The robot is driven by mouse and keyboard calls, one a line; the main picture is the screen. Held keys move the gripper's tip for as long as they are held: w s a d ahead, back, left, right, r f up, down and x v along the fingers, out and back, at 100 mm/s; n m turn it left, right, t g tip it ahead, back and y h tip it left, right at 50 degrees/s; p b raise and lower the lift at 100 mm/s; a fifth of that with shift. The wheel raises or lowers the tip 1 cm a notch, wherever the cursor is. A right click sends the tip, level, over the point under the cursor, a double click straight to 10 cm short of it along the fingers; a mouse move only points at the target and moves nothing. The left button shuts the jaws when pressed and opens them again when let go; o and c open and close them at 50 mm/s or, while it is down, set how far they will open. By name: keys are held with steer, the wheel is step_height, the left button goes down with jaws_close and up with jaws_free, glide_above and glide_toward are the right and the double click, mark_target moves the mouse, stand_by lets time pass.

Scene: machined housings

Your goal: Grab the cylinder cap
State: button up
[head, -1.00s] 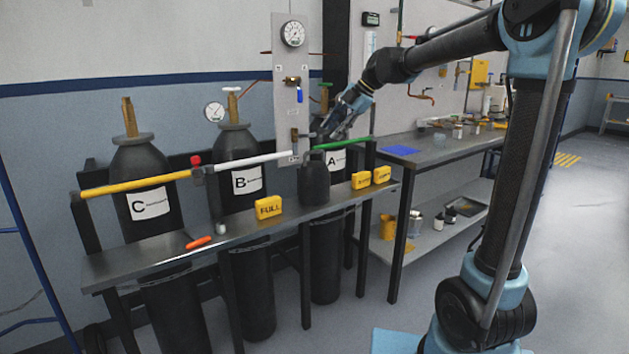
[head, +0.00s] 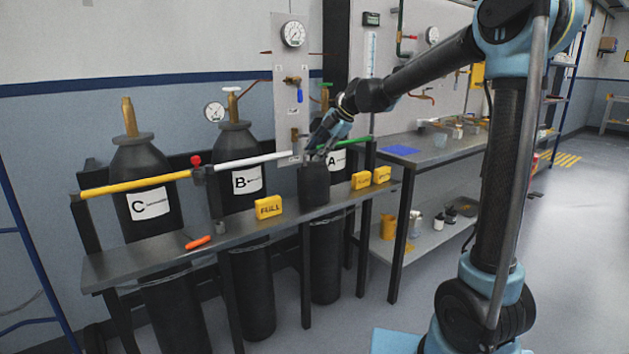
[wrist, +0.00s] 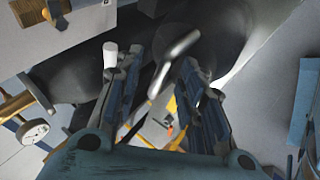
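The cylinder cap (head: 313,185) is a black, bottle-shaped cap standing upright on the metal shelf, in front of cylinder A (head: 326,255). My gripper (head: 312,154) is just above the cap's top in the head view, pointing down and left. In the wrist view, the two fingers of my gripper (wrist: 163,60) are spread apart with nothing seen clamped between them. Large dark rounded shapes fill the upper part of the wrist view; I cannot tell which of them is the cap. Whether the fingertips touch the cap is unclear.
The metal shelf (head: 150,258) also holds a yellow FULL block (head: 268,207), two more yellow blocks and an orange-handled tool (head: 198,242). Cylinders B and C stand behind it. The gauge panel (head: 288,100) and green bar (head: 357,141) are close to my gripper.

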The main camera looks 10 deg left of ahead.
jaws_close()
stand_by(0.4)
